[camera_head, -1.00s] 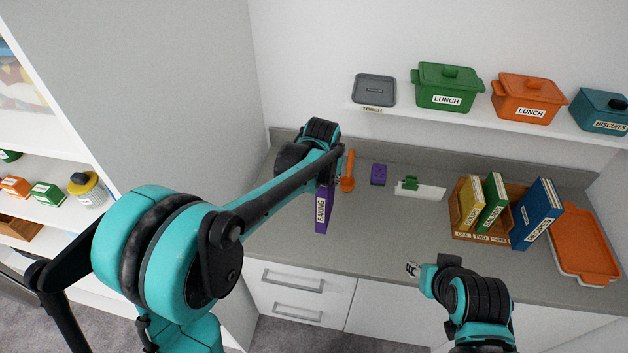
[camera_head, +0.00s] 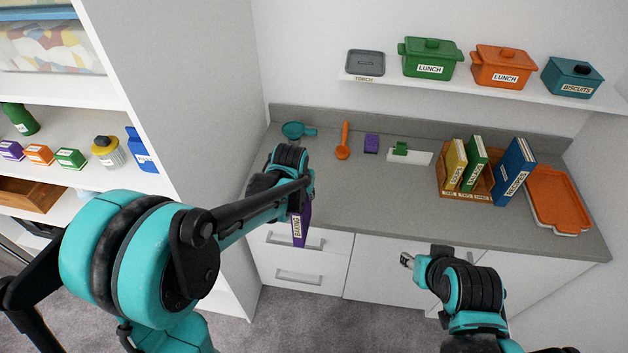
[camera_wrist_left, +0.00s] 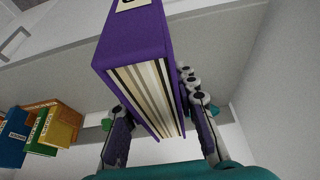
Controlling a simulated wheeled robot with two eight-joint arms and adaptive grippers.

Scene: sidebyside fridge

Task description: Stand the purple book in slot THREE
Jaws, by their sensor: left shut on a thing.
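The purple book (camera_head: 300,226), labelled BAKING, hangs upright from my left gripper near the counter's front edge. In the left wrist view the book (camera_wrist_left: 145,40) sits between both fingers of my left gripper (camera_wrist_left: 160,125), which is shut on it. In the head view my arm hides these fingers. The wooden rack (camera_head: 452,190) has slots labelled ONE, TWO and THREE. A yellow book (camera_head: 456,163) stands in ONE and a green book (camera_head: 473,160) in TWO. Slot THREE, right of the green book, looks empty. My right gripper (camera_head: 406,260) is low in front of the counter; its jaws are too small to read.
A blue book (camera_head: 515,172) leans at the rack's right end, near an orange tray (camera_head: 560,200). A teal scoop (camera_head: 297,130), orange spoon (camera_head: 343,142), purple block (camera_head: 371,144) and white board with green clip (camera_head: 410,156) lie along the back. The middle counter is clear.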

